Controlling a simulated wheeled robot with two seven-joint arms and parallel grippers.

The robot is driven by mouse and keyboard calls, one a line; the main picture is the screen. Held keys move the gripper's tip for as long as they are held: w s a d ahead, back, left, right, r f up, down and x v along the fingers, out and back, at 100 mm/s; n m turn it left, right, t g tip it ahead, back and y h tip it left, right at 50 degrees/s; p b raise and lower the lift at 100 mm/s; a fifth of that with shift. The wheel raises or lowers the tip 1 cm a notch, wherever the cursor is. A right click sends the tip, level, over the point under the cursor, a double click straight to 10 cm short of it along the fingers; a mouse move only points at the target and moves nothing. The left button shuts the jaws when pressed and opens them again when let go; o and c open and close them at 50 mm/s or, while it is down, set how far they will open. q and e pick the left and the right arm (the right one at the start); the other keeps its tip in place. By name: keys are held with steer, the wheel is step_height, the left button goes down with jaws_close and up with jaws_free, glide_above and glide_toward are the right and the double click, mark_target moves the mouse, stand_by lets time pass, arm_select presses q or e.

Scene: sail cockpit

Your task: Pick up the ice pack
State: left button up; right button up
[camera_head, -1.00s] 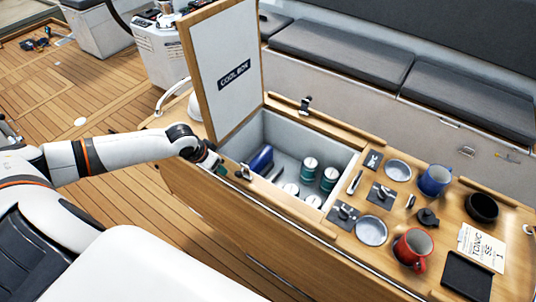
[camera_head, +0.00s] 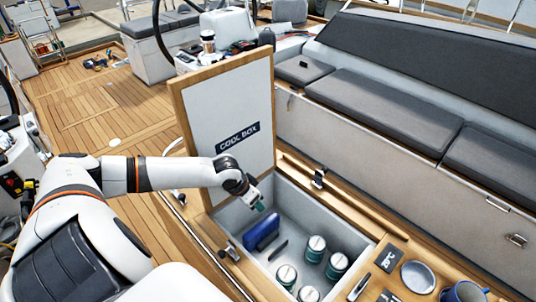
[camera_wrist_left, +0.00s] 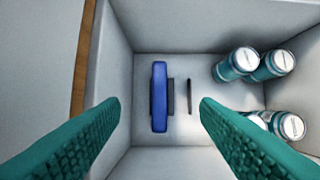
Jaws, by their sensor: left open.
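The blue ice pack (camera_head: 261,231) stands on edge inside the open cool box (camera_head: 314,205), near its left end. In the left wrist view the ice pack (camera_wrist_left: 159,97) shows as a narrow blue bar with a dark part on its right side. My left gripper (camera_head: 258,205) is over the cool box, above the ice pack. Its two green fingers (camera_wrist_left: 152,125) are wide apart and empty, with the ice pack between them in the wrist view but farther below. My right gripper is not in view.
Several teal-and-white cans (camera_head: 316,248) stand in the box to the right of the ice pack. A thin dark divider (camera_wrist_left: 189,97) stands beside it. The raised lid (camera_head: 225,110) stands behind my left arm. A metal dish (camera_head: 417,277) and blue mug (camera_head: 466,291) are on the counter.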

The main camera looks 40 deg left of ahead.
arm_select(q)
steer(key=f, duration=0.1)
steer(key=b, duration=0.9)
glide_above(261, 226)
steer(key=s, duration=0.4)
steer(key=f, duration=0.8)
steer(key=shift+w+a+f, duration=0.2)
steer(key=shift+f, duration=0.05)
steer(key=p+x, duration=0.1)
steer(key=x, duration=0.5)
steer(key=shift+w+f, duration=0.15)
steer(key=shift+w+f+p, duration=0.25)
steer(key=shift+f+p, duration=0.1)
steer(key=shift+f, duration=0.05)
steer(key=x, duration=0.4)
steer(key=shift+w, duration=0.1)
steer(key=shift+f, duration=0.15)
steer(key=shift+f, duration=0.15)
steer(key=shift+c, duration=0.4)
